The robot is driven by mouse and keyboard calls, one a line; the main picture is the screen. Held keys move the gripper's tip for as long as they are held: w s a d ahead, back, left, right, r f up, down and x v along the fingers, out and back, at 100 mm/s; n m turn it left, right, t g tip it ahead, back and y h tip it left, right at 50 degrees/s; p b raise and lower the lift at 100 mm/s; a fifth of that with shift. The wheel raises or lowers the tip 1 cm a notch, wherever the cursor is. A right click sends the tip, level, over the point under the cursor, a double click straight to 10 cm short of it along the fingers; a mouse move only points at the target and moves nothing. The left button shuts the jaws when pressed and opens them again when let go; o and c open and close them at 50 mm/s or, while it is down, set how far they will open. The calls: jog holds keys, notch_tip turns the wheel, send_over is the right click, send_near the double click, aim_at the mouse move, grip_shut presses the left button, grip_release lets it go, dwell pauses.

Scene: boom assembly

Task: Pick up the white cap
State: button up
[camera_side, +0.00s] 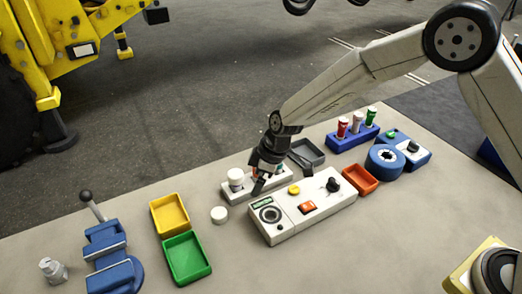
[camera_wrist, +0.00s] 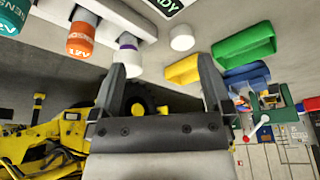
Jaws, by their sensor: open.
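The white cap (camera_side: 219,214) is a small round disc lying on the table in the side view, left of the white control box. It also shows in the wrist view (camera_wrist: 182,37), beyond the fingertips and between the two fingers' lines. My gripper (camera_side: 259,183) is above the white rack, up and to the right of the cap, apart from it. In the wrist view, my gripper (camera_wrist: 162,78) has its two dark fingers spread wide with nothing between them.
A white rack (camera_side: 231,195) holds bottles, including a white one (camera_side: 236,177). The control box (camera_side: 300,207) stands right of the cap. Yellow (camera_side: 170,215) and green (camera_side: 187,258) trays and a blue vise (camera_side: 112,258) stand to the left. Bare table lies in front of the cap.

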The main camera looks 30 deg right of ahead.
aim_at(219, 212)
jog(key=a+f+n, duration=0.1)
jog(key=a, duration=0.1)
jog(key=w+a+f+n, duration=0.1)
jog(key=a, duration=0.1)
jog(key=w+a+f+y, duration=0.1)
jog(key=a+f, duration=0.1)
jog(key=a, duration=0.1)
jog(key=shift+n, duration=0.4)
jog(key=shift+x, duration=1.25)
jog(key=shift+f, duration=0.1)
jog(key=shift+a+x, duration=0.15)
jog(key=shift+x, duration=1.05)
jog(key=shift+a+x, duration=0.15)
jog(key=shift+x, duration=1.1)
jog(key=shift+s, duration=0.1)
jog(key=c, duration=1.2)
jog(key=shift+c, duration=0.2)
jog(key=shift+r, duration=0.25)
